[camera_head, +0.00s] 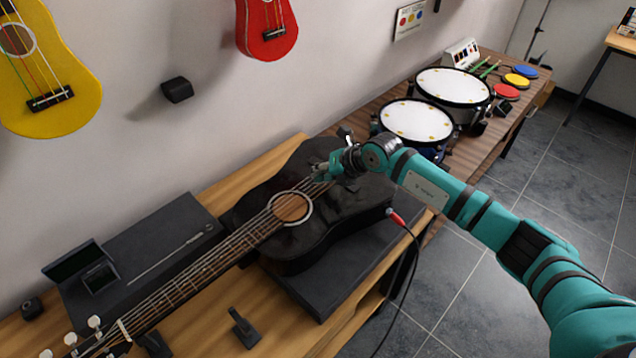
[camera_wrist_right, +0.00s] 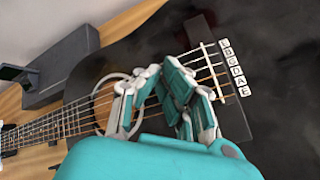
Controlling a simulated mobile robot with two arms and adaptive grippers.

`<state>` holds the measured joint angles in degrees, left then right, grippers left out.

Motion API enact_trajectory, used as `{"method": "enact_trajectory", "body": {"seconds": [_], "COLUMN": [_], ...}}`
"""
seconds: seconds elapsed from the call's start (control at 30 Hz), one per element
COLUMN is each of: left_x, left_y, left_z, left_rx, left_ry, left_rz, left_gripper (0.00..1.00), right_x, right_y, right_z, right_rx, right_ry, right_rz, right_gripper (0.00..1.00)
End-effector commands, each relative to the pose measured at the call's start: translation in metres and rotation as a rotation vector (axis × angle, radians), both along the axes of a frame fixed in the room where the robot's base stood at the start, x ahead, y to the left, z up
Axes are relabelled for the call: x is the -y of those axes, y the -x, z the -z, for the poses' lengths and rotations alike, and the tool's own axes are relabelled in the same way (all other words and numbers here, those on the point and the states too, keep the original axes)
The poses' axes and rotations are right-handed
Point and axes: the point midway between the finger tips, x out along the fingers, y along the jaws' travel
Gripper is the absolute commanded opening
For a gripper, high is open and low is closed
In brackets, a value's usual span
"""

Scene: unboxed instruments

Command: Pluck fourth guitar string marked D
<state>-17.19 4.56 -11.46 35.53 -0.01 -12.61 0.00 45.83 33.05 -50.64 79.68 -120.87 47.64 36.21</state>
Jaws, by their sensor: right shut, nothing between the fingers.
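A black acoustic guitar (camera_head: 342,209) lies on a dark stand, its neck (camera_head: 200,271) running to the lower left. Its strings cross the round sound hole (camera_head: 291,208). In the right wrist view the strings end at a bridge beside a column of white letter tiles; the D tile (camera_wrist_right: 236,71) is fourth from the top. My right gripper (camera_head: 322,171) is shut and empty, over the strings between sound hole and bridge. In the right wrist view the gripper (camera_wrist_right: 160,85) hides part of the strings; I cannot tell whether it touches the D string. My left gripper is not in view.
A dark case (camera_head: 150,240) lies behind the neck on the wooden table (camera_head: 200,333). Two drums (camera_head: 416,121) stand on a bench at the back right. A cable with a red plug (camera_head: 397,217) hangs at the guitar's right side. Yellow and red ukuleles hang on the wall.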

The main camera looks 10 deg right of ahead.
Motion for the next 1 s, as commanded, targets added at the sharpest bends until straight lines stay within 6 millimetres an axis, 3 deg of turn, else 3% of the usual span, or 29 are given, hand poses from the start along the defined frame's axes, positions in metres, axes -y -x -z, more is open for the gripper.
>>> {"method": "enact_trajectory", "body": {"seconds": [0.1, 0.53, 1.0], "left_x": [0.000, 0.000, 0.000], "left_y": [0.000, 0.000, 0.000], "left_z": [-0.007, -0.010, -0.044], "left_rx": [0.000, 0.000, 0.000], "left_ry": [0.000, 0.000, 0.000], "left_rz": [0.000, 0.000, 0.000], "left_gripper": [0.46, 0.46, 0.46], "right_x": [0.000, 0.000, 0.000], "right_y": [0.000, 0.000, 0.000], "right_z": [-0.008, -0.013, -0.057], "right_rx": [0.000, 0.001, 0.001], "right_ry": [-0.001, -0.001, 0.000], "right_rz": [-0.001, 0.000, 0.000], "right_gripper": [0.00, 0.00, 0.00]}}
